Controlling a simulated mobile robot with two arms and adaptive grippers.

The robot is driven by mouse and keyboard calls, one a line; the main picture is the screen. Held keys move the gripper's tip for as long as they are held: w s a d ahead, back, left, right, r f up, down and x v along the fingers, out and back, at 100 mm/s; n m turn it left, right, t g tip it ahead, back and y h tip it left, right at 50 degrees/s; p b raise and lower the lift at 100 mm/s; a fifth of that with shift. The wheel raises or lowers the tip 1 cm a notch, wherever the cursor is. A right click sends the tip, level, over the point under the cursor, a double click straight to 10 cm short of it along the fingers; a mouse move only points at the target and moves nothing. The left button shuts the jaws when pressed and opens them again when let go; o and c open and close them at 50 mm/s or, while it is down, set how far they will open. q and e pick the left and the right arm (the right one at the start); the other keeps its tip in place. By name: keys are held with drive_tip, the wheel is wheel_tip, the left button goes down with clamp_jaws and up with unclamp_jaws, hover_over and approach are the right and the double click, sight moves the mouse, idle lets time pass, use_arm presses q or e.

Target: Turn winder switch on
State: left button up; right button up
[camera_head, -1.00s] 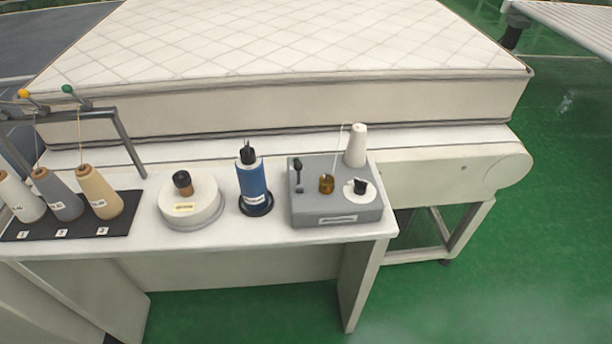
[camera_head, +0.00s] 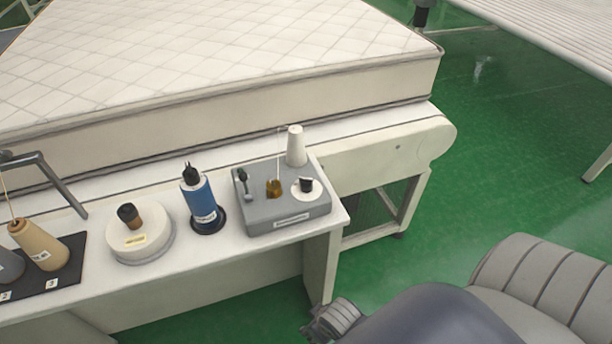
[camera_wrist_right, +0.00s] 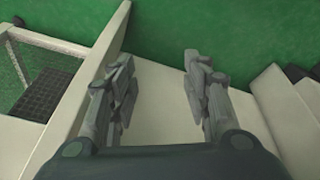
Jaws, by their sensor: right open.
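The grey winder box (camera_head: 290,222) sits at the right end of the white table. On its left side stands a small black lever switch (camera_head: 243,180). A brass-coloured part (camera_head: 274,188) is in its middle, a black knob on a white disc (camera_head: 306,186) is at its right, and a white thread cone (camera_head: 296,146) stands at its back. My right gripper (camera_head: 335,318) is low at the bottom of the head view, below and in front of the table's right end, apart from the winder. In the right wrist view its two fingers (camera_wrist_right: 158,90) are apart with nothing between them. My left gripper is not in view.
A blue bottle (camera_head: 199,198) stands just left of the winder. Left of it are a round white base with a black-topped knob (camera_head: 140,240) and a tan thread cone (camera_head: 40,245). A mattress (camera_head: 220,60) lies behind the table. Green floor is open at right.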

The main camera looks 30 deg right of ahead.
drive_tip(key=w+r+t+p, duration=0.1)
drive_tip(key=w+r+t, duration=0.3)
drive_tip(key=r, duration=1.5)
drive_tip(key=w+a+r+n+t+y, duration=0.1)
drive_tip(key=w+a+r+n+t, duration=0.15)
drive_tip(key=w+r+t, duration=0.65)
drive_tip(key=w+a+r+n+t+y, duration=0.1)
drive_tip(key=w+r+n+t, duration=0.15)
drive_tip(key=w+r, duration=1.15)
drive_tip(key=s+a+r+n+t+y, duration=0.1)
drive_tip(key=s+a+r+n+y, duration=0.1)
drive_tip(key=a+r+n+y, duration=0.65)
drive_tip(key=s+a+r+n+g+y, duration=0.2)
drive_tip(key=a+r+n+g+y, duration=0.3)
drive_tip(key=n, duration=0.3)
drive_tip(key=n+g+h, duration=1.1)
drive_tip(key=g+h, duration=0.4)
drive_tip(key=h, duration=0.1)
hover_over(307, 180)
wheel_tip(307, 180, down, 17)
drive_tip(key=shift+y, duration=0.25)
wheel_tip(307, 180, down, 10)
drive_tip(key=p, duration=0.3)
